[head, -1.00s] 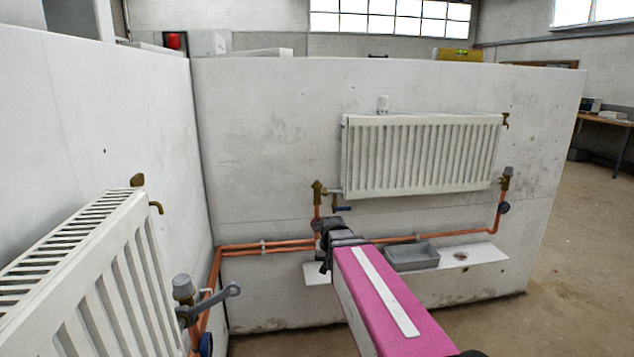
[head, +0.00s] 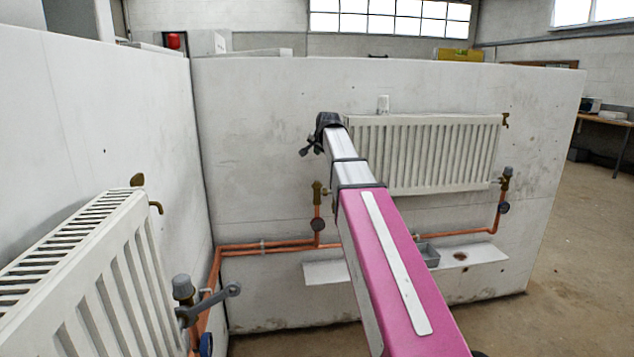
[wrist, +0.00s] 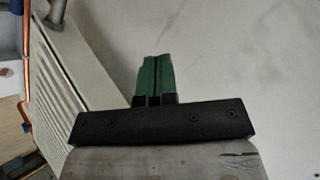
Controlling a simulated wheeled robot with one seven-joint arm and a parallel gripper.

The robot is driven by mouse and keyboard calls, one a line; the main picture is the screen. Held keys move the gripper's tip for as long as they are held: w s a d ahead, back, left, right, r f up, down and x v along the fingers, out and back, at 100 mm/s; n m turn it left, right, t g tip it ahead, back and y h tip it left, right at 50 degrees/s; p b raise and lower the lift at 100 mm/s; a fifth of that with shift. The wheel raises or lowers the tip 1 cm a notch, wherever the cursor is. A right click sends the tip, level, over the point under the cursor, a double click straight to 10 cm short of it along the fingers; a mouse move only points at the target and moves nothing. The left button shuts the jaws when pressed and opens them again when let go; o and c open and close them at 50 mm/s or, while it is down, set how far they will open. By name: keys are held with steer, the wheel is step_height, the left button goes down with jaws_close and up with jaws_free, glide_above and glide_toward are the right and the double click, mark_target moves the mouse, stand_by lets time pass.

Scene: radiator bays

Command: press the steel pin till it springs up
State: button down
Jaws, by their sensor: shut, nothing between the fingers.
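The brass valve (head: 318,190) at the lower left end of the far radiator stands bare, with no grey head on it. A steel pin on its top is too small to make out. My gripper (head: 309,147) is above the valve, near the radiator's upper left corner, and apart from the valve. In the wrist view its green fingers (wrist: 153,78) are closed together and empty. The far radiator (head: 440,150) is partly covered by my arm.
A near radiator (head: 95,265) with a grey-headed valve (head: 183,290) and a grey lever (head: 228,291) stands at left. Copper pipes (head: 270,246) run along the wall.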

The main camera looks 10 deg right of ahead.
mark_target(317, 181)
stand_by(0.4)
steer(key=shift+f, duration=4.3)
steer(key=shift+f, duration=0.15)
steer(key=shift+f, duration=0.25)
steer(key=shift+f, duration=0.35)
steer(key=shift+r, duration=0.75)
steer(key=shift+r, duration=0.15)
